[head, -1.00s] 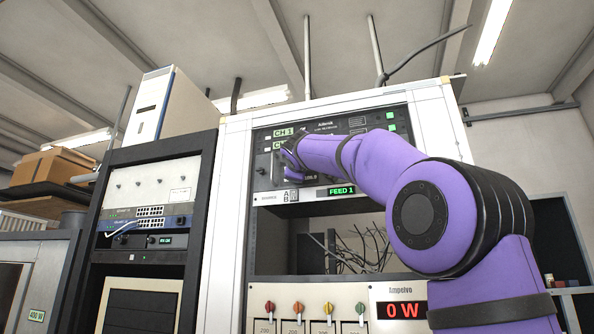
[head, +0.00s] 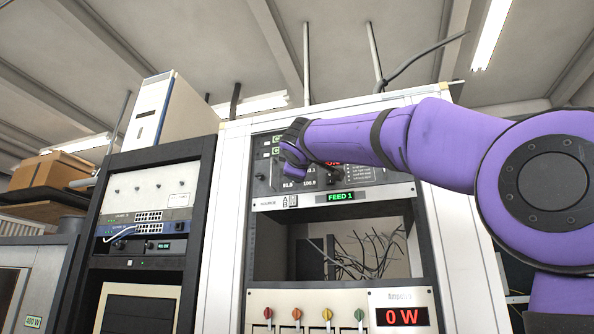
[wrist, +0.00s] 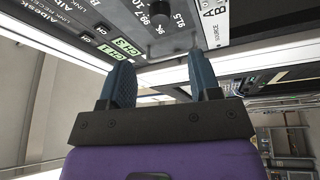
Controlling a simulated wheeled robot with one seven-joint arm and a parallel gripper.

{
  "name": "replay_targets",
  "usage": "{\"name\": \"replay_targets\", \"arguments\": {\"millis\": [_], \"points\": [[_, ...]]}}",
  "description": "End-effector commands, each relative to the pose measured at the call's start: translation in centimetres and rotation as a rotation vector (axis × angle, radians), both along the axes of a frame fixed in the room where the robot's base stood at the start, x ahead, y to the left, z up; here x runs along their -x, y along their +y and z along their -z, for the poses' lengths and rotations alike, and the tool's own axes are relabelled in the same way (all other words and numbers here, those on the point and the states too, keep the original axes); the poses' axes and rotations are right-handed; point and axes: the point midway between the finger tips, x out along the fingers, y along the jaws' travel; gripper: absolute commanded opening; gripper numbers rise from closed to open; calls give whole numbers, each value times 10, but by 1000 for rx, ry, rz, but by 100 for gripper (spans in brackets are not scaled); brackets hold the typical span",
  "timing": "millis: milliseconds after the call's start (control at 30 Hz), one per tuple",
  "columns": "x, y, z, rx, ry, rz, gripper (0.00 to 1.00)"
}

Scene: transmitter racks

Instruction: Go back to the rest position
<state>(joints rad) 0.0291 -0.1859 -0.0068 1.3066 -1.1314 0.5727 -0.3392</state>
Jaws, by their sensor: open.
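My gripper (wrist: 163,85) shows in the wrist view with its two dark blue fingers spread apart and nothing between them. A panel with a black knob (wrist: 160,19) and lit green CH labels lies beyond the fingertips. In the head view my purple arm reaches in from the right, and the gripper (head: 286,153) is in front of the upper panel of the white rack (head: 228,220). The arm and gripper hide part of that panel's display and labels. I cannot tell from the head view how far the fingertips are from the panel.
The FEED 1 unit (head: 340,197) sits below the upper panel, over an open bay with loose wires (head: 365,250). Coloured switches (head: 297,314) and a red 0 W display (head: 402,316) are lower down. A black rack (head: 197,220) stands at left, with a white computer case (head: 150,115) on top.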

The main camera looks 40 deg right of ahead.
Motion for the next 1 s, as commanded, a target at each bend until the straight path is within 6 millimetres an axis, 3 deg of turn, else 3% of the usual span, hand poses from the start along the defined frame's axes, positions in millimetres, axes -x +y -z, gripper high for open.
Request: {"name": "replay_targets", "arguments": {"millis": [200, 767, 867, 967, 1000], "points": [[8, 5, 2, 0, 0, 0, 57], [8, 5, 4, -5, 3, -2, 57], [11, 6, 19, -49, 21, -11, 57], [20, 8, 57, -157, 69, -27, 57], [25, 10, 78, -217, 93, -35, 57]]}}
